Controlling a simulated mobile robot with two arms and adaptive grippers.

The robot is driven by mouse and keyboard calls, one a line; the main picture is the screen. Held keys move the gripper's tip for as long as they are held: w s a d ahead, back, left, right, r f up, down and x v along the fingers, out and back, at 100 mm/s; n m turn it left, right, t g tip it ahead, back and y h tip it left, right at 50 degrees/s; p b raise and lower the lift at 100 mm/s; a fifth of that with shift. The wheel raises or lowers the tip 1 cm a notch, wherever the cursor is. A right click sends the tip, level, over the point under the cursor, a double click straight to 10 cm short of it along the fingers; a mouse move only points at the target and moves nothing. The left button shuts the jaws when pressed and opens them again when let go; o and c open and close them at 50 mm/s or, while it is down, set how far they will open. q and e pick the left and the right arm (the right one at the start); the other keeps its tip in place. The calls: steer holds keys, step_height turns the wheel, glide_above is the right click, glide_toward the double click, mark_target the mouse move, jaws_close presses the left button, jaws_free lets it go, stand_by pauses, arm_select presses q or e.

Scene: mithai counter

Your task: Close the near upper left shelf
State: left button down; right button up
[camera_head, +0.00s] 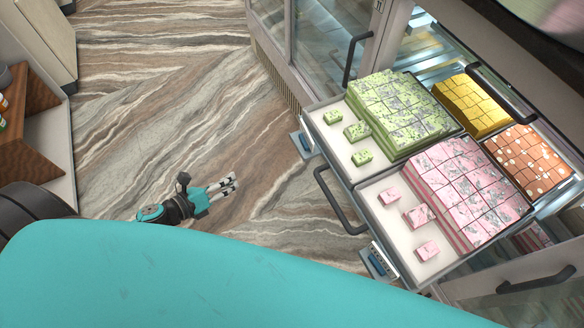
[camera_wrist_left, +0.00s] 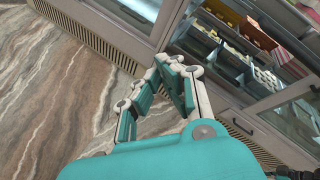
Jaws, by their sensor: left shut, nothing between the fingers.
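The pulled-out shelf (camera_head: 337,151) of the counter shows at the right of the head view, with a black bar handle (camera_head: 338,202) on its front. It holds blocks of green, pink, yellow and orange sweets, with several loose pieces at the front. My left gripper (camera_head: 232,185) is low over the floor, left of the shelf front and apart from its handle. Its fingers are shut and empty. In the left wrist view my left gripper (camera_wrist_left: 178,68) points toward the counter, where trays of sweets (camera_wrist_left: 226,42) show beyond the fingers. My right gripper is out of view.
A glass-fronted cabinet (camera_head: 315,45) with a black handle (camera_head: 355,60) stands behind the shelf. Another black handle (camera_head: 537,282) shows at lower right. Wooden shelving (camera_head: 28,115) stands at the left edge. The patterned floor (camera_head: 165,100) between is clear.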

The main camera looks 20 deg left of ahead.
arm_select(q)
steer(key=s+d+r+m+g+h, duration=0.15)
steer(key=d+r+m+h, duration=0.25)
steer(key=d+r+m, duration=0.5)
steer(key=w+d+f+m+p, duration=0.2)
steer(key=w+d, duration=0.4)
steer(key=w, duration=0.3)
steer(key=shift+w+d+f+m+p, duration=0.3)
steer(key=shift+w+f+p, duration=0.1)
steer(key=shift+f+p, duration=0.45)
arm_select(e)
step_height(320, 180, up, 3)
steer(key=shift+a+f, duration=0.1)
